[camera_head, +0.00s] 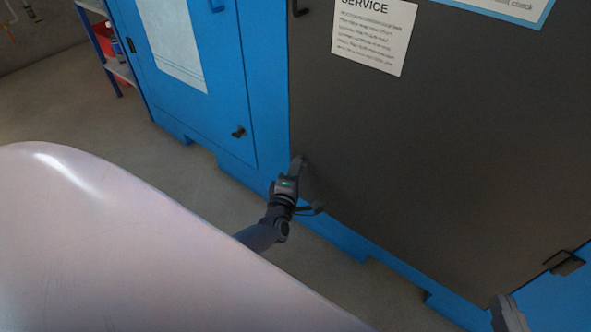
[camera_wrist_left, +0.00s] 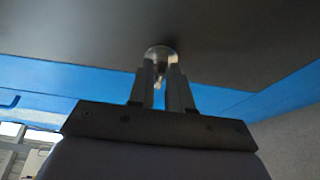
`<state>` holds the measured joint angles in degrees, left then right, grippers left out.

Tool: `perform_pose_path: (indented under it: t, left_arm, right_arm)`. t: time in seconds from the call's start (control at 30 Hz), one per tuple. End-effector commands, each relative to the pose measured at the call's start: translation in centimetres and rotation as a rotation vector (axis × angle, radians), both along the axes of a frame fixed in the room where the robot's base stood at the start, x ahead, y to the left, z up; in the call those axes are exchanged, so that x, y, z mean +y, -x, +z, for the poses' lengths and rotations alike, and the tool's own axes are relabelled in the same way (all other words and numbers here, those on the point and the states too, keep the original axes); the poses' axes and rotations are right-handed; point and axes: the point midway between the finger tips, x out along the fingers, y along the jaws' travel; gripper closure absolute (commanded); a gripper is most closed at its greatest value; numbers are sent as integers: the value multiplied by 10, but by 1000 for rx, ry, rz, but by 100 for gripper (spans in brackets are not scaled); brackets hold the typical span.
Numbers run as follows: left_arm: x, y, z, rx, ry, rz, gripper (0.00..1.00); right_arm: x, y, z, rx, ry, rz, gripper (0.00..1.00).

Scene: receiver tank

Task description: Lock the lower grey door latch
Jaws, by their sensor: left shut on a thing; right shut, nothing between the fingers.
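The dark grey door (camera_head: 450,130) fills the right of the head view and is closed against the blue cabinet frame. The lower latch (camera_wrist_left: 160,52), a small round metal knob, sits near the door's lower left corner. My left gripper (camera_head: 297,164) is at that corner, its fingers shut on the latch. In the left wrist view the two fingers (camera_wrist_left: 161,84) close around the knob, hiding part of it. The latch's turn angle is hard to tell. My right gripper (camera_head: 506,303) is partly in view at the bottom right, shut and empty, away from the latch.
A blue door (camera_head: 200,90) with a small black latch (camera_head: 238,132) stands to the left. A black bracket-like part (camera_head: 565,262) is at the grey door's lower right. A shelf (camera_head: 118,68) stands at the far left. Concrete floor (camera_head: 60,110) is clear in front.

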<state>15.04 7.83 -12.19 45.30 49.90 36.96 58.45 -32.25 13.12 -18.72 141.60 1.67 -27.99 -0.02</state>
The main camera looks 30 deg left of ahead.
Motion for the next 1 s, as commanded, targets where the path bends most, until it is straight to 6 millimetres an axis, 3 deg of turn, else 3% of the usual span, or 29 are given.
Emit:
perform_pose_path:
  t: [0.47, 0.5, 0.53, 0.57, 0.87, 1.0]
  left_arm:
    - [0, 0, 0, 0, -16, 0, 100]
    - [0, 0, 0, 0, -16, 0, 78]
    - [0, 0, 0, 0, -16, 0, 68]
    - [0, 0, 0, 0, -16, 0, 65]
    - [0, 0, 1, -1, -15, 0, 65]
    - [0, 0, 12, -2, -14, 1, 65]
  right_arm:
    - [0, 0, -1, 4, -1, 0, 100]
    - [0, 0, -1, 4, -1, 0, 100]
    - [0, 0, -1, 4, -1, 0, 100]
    - [0, 0, -1, 4, -1, 0, 100]
    - [1, 0, 0, 4, -3, 0, 100]
    - [3, 1, 5, 23, -21, 8, 100]
